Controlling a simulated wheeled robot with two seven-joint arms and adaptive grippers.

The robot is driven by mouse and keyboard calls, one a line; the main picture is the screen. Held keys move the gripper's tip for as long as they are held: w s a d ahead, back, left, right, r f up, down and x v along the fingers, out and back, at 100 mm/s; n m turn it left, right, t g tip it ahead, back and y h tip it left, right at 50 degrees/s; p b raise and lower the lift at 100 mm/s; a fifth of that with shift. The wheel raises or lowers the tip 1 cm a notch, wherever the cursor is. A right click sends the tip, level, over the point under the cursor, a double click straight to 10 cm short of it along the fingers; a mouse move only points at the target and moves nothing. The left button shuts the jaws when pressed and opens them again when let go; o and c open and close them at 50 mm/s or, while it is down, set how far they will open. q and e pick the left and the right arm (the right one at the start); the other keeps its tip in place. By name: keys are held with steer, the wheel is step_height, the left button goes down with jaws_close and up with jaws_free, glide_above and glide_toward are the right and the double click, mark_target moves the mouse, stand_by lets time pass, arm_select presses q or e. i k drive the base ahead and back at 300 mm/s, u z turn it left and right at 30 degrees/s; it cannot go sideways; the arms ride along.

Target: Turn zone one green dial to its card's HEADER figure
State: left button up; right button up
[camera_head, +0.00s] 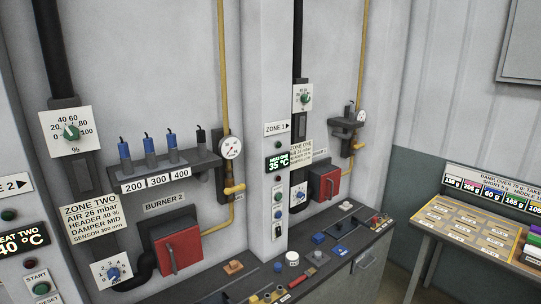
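The zone one green dial (305,99) sits on a small white scale plate on the dark pipe to the right of the pillar. It is small and seen at a slant, so I cannot tell its setting. The zone one card (301,153) is below it on the wall. Its text is too small and slanted for me to read the HEADER figure. Neither of my grippers is in view.
A similar green dial (71,132) and the zone two card (91,222), reading HEADER 40 %, are at left. The pillar (268,60) separates the zones. A cluttered bench (338,263) runs below; a sloped table (425,231) stands right, with floor between.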

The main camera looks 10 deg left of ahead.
mark_target(305, 99)
steer(key=z, duration=0.25)
steer(key=i, duration=1.35)
steer(key=u, duration=0.3)
